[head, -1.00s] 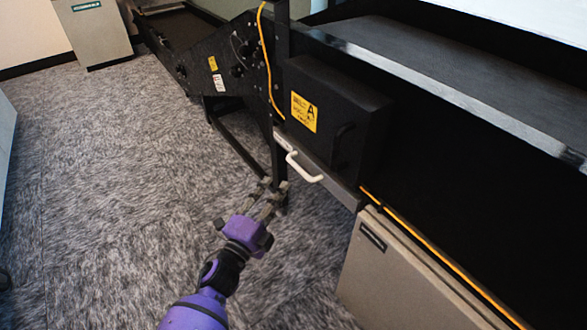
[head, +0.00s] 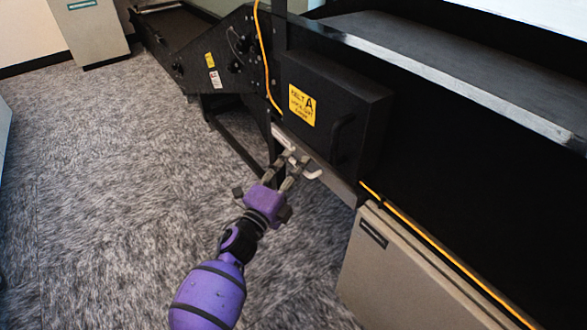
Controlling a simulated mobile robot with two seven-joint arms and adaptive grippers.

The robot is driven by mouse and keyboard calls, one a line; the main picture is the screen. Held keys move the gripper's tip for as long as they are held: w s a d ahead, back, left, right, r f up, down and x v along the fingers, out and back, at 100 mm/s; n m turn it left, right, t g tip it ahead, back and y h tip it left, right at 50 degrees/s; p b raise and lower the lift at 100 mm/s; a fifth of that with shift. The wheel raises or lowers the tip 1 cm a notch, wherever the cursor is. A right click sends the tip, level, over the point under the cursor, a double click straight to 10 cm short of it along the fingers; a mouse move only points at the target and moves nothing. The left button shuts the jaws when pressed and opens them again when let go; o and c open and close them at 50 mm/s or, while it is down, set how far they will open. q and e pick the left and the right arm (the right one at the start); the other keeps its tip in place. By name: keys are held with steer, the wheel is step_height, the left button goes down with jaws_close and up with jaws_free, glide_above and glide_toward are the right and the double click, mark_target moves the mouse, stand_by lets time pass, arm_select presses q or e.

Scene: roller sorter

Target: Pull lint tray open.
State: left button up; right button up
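The lint tray (head: 336,183) shows as a pale metal strip low on the black machine, under a black box. Its white handle (head: 314,174) sticks out from the front of the strip and is partly covered by my gripper. My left gripper (head: 294,158) is at the handle, with its two grey fingers apart and their tips by the handle bar. I cannot tell whether the fingers touch the handle. My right gripper is out of view.
The black box (head: 337,85) with a yellow label and dark handle sits just above the tray. A beige cabinet (head: 400,275) stands at the lower right. A black frame leg is behind the gripper. The grey carpet (head: 110,200) to the left is clear.

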arm_select(q)
jaws_close()
steer(key=s+a+p, duration=0.2)
steer(key=s+a, duration=0.6)
steer(key=a, duration=0.4)
steer(key=s+a+p, duration=0.3)
steer(key=s+a, duration=0.6)
steer(key=a, duration=0.3)
steer(key=shift+s, duration=0.25)
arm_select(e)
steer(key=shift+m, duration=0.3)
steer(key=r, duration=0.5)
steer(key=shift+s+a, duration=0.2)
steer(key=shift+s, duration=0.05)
arm_select(q)
jaws_free()
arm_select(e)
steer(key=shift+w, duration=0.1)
arm_select(q)
steer(key=shift+s+a, duration=0.1)
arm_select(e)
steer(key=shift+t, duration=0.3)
arm_select(q)
steer(key=v, duration=1.1)
steer(key=shift+s+a, duration=0.2)
steer(key=shift+s, duration=0.15)
